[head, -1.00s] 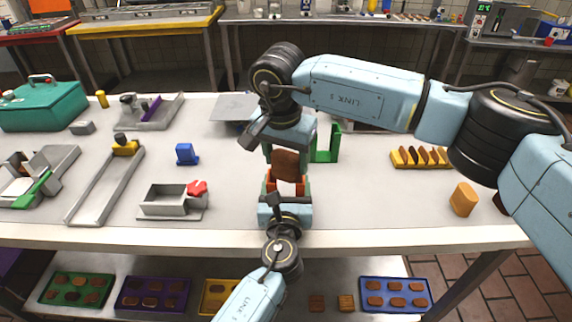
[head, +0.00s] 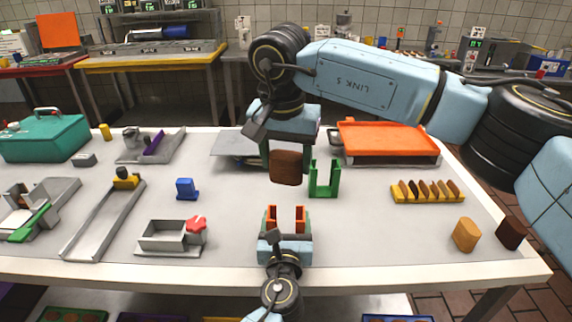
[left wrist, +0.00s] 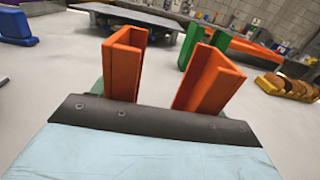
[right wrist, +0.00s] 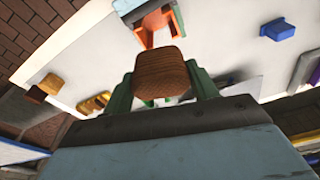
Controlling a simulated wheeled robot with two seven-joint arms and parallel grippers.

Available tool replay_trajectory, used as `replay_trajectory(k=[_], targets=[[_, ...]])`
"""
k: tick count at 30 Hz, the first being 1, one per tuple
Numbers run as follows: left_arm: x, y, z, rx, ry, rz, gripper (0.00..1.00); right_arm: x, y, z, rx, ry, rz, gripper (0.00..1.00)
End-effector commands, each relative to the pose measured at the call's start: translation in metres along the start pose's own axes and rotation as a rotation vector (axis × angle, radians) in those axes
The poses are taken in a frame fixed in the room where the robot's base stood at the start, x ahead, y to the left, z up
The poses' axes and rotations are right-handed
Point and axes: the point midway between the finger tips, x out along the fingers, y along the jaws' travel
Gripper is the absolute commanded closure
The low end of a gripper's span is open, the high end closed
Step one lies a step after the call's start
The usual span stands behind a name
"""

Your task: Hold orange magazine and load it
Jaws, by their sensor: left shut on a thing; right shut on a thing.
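The orange magazine (head: 270,218) stands upright as two facing walls with a gap between. My left gripper (head: 285,240) is shut on it near the table's front. In the left wrist view its walls (left wrist: 125,62) rise past the gripper, and I see no piece between them. My right gripper (head: 286,148) is shut on a brown wooden-looking biscuit piece (head: 287,168), held above and behind the magazine, apart from it. The right wrist view shows the piece (right wrist: 160,75) between green fingertips, with the magazine (right wrist: 145,28) beyond it.
A green two-pronged stand (head: 324,182) is just right of the piece. A yellow rack (head: 428,196) of biscuits, a tan block (head: 466,234) and a dark block (head: 511,232) lie right. A grey box with a red knob (head: 168,236) and a blue block (head: 187,188) lie left.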

Motion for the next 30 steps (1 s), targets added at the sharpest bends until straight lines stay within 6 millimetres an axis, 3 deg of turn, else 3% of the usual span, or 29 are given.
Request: replay_trajectory(k=[8, 20, 30], targets=[[0.000, 0.000, 0.000, 0.000, -0.001, 0.000, 0.54, 0.017, 0.000, 0.003, -0.217, 0.002, -0.033, 0.68], [0.000, 0.000, 0.000, 0.000, -0.001, 0.000, 0.54, 0.017, 0.000, 0.003, -0.222, 0.002, -0.033, 0.68], [0.000, 0.000, 0.000, 0.000, -0.001, 0.000, 0.54, 0.037, 0.001, 0.006, -0.222, 0.002, -0.032, 0.68]])
